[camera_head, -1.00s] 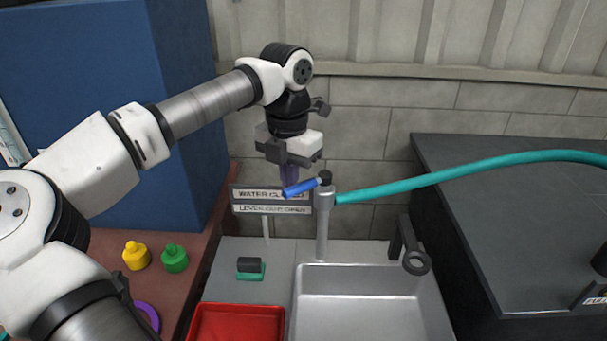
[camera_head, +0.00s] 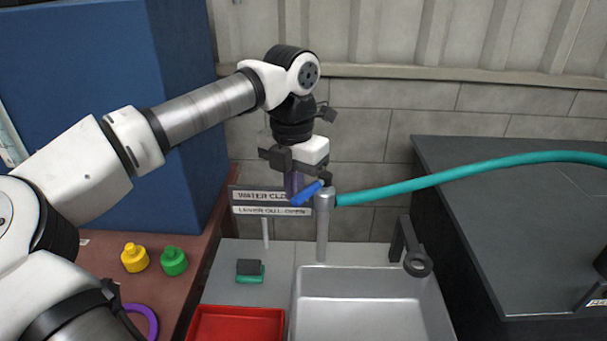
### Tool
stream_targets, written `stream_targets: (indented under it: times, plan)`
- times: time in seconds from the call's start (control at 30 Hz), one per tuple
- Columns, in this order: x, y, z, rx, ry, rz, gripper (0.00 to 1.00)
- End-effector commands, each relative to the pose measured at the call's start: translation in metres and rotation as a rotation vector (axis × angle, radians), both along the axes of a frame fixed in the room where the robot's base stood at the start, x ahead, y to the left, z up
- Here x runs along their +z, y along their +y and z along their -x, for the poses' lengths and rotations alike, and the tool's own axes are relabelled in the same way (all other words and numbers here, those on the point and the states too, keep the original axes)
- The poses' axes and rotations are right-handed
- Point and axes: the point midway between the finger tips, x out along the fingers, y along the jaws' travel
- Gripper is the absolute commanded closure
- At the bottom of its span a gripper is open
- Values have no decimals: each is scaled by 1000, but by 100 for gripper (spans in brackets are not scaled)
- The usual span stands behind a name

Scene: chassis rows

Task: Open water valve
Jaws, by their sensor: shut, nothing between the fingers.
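The water valve's blue lever (camera_head: 307,194) sits on top of a grey standpipe (camera_head: 322,228) behind the sink. The lever points to the left and toward the camera from its dark pivot. My gripper (camera_head: 294,187) points down just behind and left of the lever. Its purple fingers are shut with nothing between them, and they are partly hidden by the lever. They look to be against or very close to the lever; contact cannot be told for sure. A sign (camera_head: 270,210) behind the lever begins with "WATER"; the gripper and lever cover part of it.
A teal hose (camera_head: 450,178) runs from the standpipe to the right. Below are a metal sink (camera_head: 362,283), a red tray (camera_head: 236,325) and a black bracket with a ring (camera_head: 417,262). A blue cabinet (camera_head: 110,80) is behind my arm.

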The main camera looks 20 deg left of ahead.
Motion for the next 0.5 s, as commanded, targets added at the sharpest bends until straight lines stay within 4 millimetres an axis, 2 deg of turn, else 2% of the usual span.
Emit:
stream_targets:
  times: [0.23,0.5]
  plan:
    - [3,-4,4,0,0,-1,100]
    - [29,-4,3,0,0,-1,100]
